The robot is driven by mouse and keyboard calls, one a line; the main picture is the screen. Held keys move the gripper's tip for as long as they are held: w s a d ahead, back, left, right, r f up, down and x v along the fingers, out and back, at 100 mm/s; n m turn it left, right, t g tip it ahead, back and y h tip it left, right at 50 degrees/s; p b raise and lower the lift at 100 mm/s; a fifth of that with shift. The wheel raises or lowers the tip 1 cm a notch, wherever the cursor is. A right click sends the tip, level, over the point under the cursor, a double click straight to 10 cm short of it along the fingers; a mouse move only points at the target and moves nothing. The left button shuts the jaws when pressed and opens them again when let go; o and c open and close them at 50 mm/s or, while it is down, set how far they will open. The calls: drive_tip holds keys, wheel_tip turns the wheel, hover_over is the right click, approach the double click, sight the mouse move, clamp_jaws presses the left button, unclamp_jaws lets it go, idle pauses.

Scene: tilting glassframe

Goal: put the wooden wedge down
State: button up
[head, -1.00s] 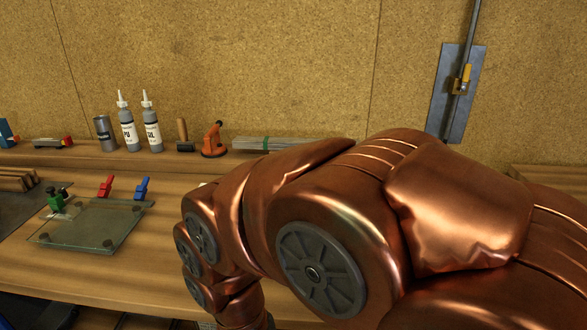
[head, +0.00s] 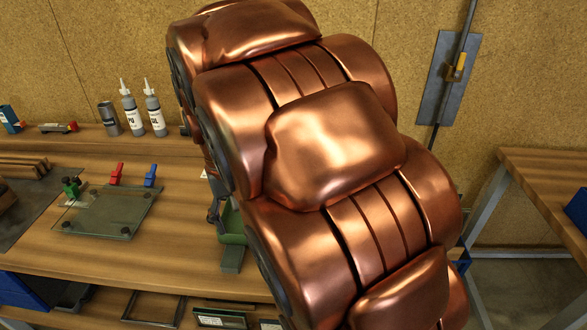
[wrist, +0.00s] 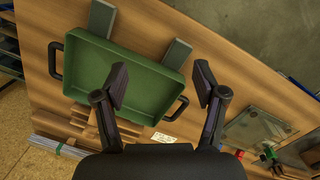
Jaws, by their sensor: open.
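My gripper (wrist: 160,82) is open in the wrist view, with nothing between its fingers. Its two dark fingers are spread over a green tray (wrist: 85,62) with dark handles, which appears empty. Brown wooden pieces (wrist: 112,122) lie beside the tray, near the left finger and partly behind it. I cannot tell for sure which of them is the wooden wedge. In the head view my copper arm hides most of the gripper and the area around it; only part of the green tray (head: 232,222) shows.
Two grey blocks (wrist: 177,53) show at the tray's edge. A glass plate (head: 108,212) lies on the bench, with a green clamp (head: 71,187), a red clamp (head: 116,173) and a blue clamp (head: 150,175). Bottles (head: 155,113) stand behind. Grey bars (wrist: 57,147) lie at the back.

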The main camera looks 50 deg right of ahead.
drive_tip(key=w+d+f+m, duration=0.2)
drive_tip(key=w+d, duration=0.4)
drive_tip(key=d, duration=0.5)
drive_tip(key=w+d+f+m, duration=0.1)
drive_tip(key=w+d+f, duration=0.2)
drive_tip(key=d, duration=0.8)
drive_tip(key=w+d+f+m+t, duration=0.1)
drive_tip(key=w+d+f+m, duration=0.1)
drive_tip(key=w+d, duration=0.6)
drive_tip(key=shift+w+d+f+m, duration=0.1)
drive_tip(key=shift+w+d+m, duration=0.05)
drive_tip(key=shift+d, duration=0.9)
drive_tip(key=shift+w+d+f+m, duration=0.1)
drive_tip(key=shift+w+d+m, duration=0.05)
drive_tip(key=shift+d, duration=0.9)
drive_tip(key=shift+d+f, duration=0.15)
drive_tip(key=shift+f, duration=0.05)
drive_tip(key=shift+f+p, duration=0.5)
drive_tip(key=shift+f, duration=0.7)
drive_tip(key=shift+s+f+p, duration=0.25)
drive_tip(key=shift+f+p, duration=0.4)
drive_tip(key=shift+f, duration=0.15)
drive_tip(key=shift+f+p, duration=0.6)
drive_tip(key=shift+f, duration=1.2)
clamp_jaws()
